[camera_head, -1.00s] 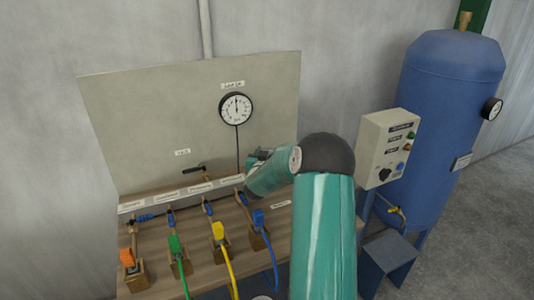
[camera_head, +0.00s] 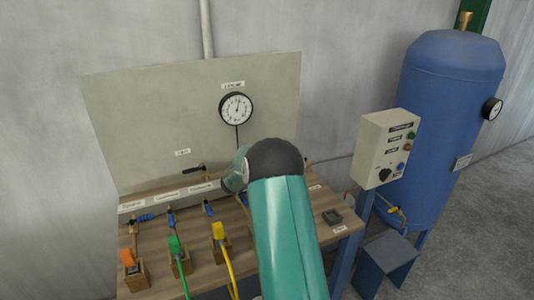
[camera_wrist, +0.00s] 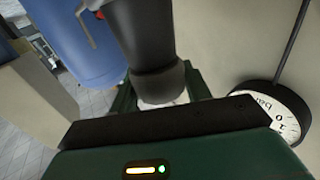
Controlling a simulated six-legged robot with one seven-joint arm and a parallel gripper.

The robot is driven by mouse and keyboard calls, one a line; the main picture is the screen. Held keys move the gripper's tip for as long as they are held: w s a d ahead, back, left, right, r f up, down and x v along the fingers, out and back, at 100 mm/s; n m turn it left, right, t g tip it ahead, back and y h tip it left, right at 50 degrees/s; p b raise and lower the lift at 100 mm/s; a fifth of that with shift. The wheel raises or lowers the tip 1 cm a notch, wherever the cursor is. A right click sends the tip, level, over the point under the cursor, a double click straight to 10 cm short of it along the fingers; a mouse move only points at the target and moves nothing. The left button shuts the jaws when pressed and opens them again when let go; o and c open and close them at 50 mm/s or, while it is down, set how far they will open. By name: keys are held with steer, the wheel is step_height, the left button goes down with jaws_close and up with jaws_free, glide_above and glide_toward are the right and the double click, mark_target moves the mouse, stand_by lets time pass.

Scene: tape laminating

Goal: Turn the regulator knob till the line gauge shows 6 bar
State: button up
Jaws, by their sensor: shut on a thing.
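The round white line gauge (camera_head: 236,108) hangs on the upright back panel. Its needle points up and a little to the right, but its numbers are too small to read. In the wrist view part of the gauge dial (camera_wrist: 288,108) shows at the right, with "bar" and a "0" and "1" on it. The regulator knob (camera_wrist: 155,55) is a dark, wide-rimmed cylinder. My gripper (camera_wrist: 160,98) is shut on it, with green fingers on both sides. In the head view my arm hides the gripper and the regulator.
The wooden bench (camera_head: 195,233) carries an orange valve (camera_head: 127,258), a green one (camera_head: 175,245) and a yellow one (camera_head: 218,231) with hoses. A control box (camera_head: 388,145) and blue tank (camera_head: 450,120) stand right.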

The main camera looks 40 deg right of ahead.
steer(key=o, duration=1)
steer(key=shift+d+f, duration=0.1)
steer(key=shift+d, duration=0.05)
steer(key=r, duration=0.4)
steer(key=shift+s+a, duration=0.15)
steer(key=shift+a, duration=0.15)
steer(key=s+a+r, duration=0.2)
steer(key=s+r, duration=0.1)
steer(key=s+a+r, duration=0.3)
steer(key=s, duration=0.1)
steer(key=s+a+r, duration=0.2)
steer(key=s+r, duration=0.1)
steer(key=s, duration=0.1)
steer(key=shift+s+a+r, duration=0.1)
steer(key=shift+a, duration=0.15)
